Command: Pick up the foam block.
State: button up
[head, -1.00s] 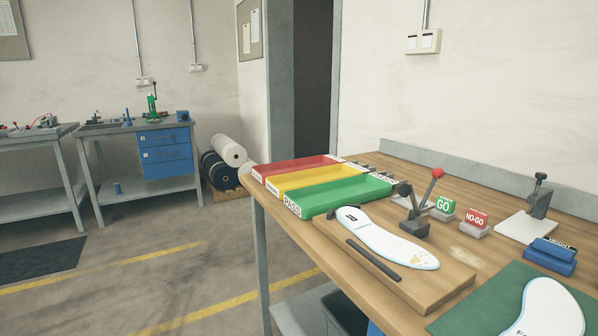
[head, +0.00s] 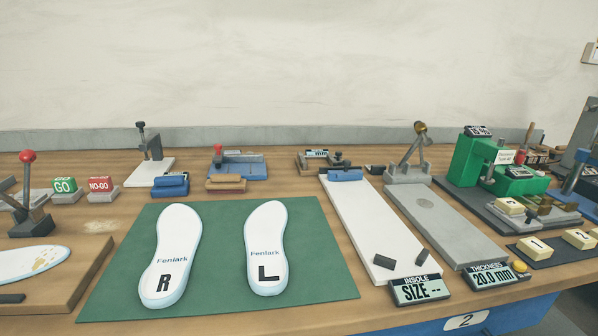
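No block in the head view is marked as foam, and I cannot tell which one is the foam block. Cream blocks numbered 1 (head: 535,248) and 2 (head: 579,239) lie on a dark mat at the right edge, with another cream block (head: 510,206) behind them. A tan-and-brown block (head: 226,183) lies before a blue fixture at the back middle. A small dark block (head: 384,262) sits on the white insole-size board. My gripper is not in view.
A green mat (head: 222,293) holds white insoles marked R (head: 172,250) and L (head: 267,245). The white size board (head: 372,225) and grey thickness gauge (head: 433,222) stand right of it. A green press (head: 470,160) is at the back right. A red-knobbed lever (head: 29,195) stands left.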

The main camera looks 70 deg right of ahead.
aim_at(510, 206)
jog(key=z, duration=3.05)
